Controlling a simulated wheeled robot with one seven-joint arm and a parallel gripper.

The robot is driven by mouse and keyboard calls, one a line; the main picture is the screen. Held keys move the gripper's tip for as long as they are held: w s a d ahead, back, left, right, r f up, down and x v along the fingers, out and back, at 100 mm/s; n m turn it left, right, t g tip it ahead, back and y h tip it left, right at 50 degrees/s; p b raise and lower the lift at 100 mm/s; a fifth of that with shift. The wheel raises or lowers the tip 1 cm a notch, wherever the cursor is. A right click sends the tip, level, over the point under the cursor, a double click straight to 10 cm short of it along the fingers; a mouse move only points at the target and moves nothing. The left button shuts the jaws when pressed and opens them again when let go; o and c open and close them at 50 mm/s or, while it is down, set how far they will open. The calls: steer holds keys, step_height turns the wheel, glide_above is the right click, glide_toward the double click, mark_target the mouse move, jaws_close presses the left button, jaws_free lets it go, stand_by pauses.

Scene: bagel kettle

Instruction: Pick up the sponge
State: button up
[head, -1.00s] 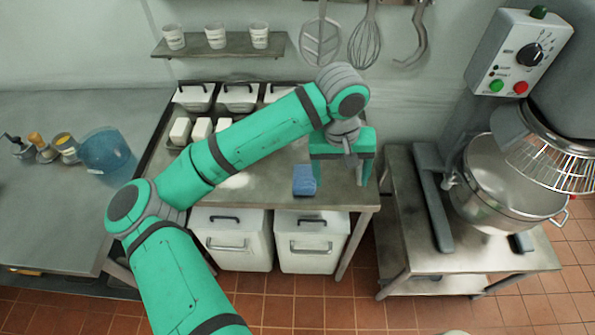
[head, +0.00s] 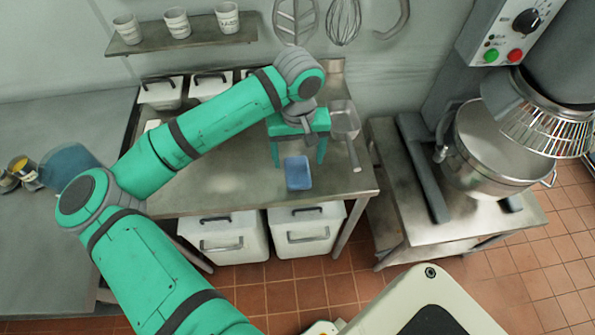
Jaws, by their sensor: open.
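The blue sponge (head: 298,173) lies on the steel table (head: 230,195), near its front edge and right part. My gripper (head: 298,160) is green and points down over the table, just behind the sponge in the picture. Its two fingers are spread apart, one to the left of the sponge's far end and one to the right. Nothing shows between the fingers except the table and the far end of the sponge. I cannot tell the exact height of the fingertips above the table.
A metal scoop (head: 345,122) lies right of my gripper. White bins (head: 235,238) stand below the table. A large mixer (head: 490,150) stands on a low stand at right. A blue container (head: 68,165) is on the left counter. The table in front of my arm is clear.

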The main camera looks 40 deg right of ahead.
mark_target(297, 170)
steer(key=shift+w+f, duration=0.1)
steer(key=shift+f, duration=2.55)
steer(key=shift+c, duration=0.3)
steer(key=c, duration=1.1)
steer(key=shift+o, duration=0.2)
